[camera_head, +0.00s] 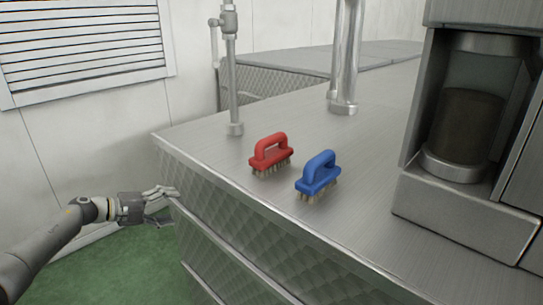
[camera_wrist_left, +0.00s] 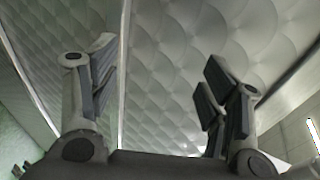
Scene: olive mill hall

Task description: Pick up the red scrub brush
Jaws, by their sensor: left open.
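The red scrub brush (camera_head: 271,155) stands bristles down on the steel counter, near its left edge, with its arched handle up. A blue brush (camera_head: 318,176) stands to its right and nearer to me, apart from it. My left gripper (camera_head: 162,191) is left of the counter's edge, apart from the red brush and lower than the counter top. In the left wrist view my left gripper (camera_wrist_left: 155,90) has its fingers spread wide with nothing between them; the quilted metal side of the counter fills the view behind. My right gripper does not show.
The steel counter (camera_head: 360,215) has clear room around the brushes. A thin steel pipe (camera_head: 232,85) rises behind the red brush, and a thicker pipe (camera_head: 345,55) stands farther back. A steel machine (camera_head: 465,215) stands at the right. Green floor (camera_head: 110,265) lies left of the counter.

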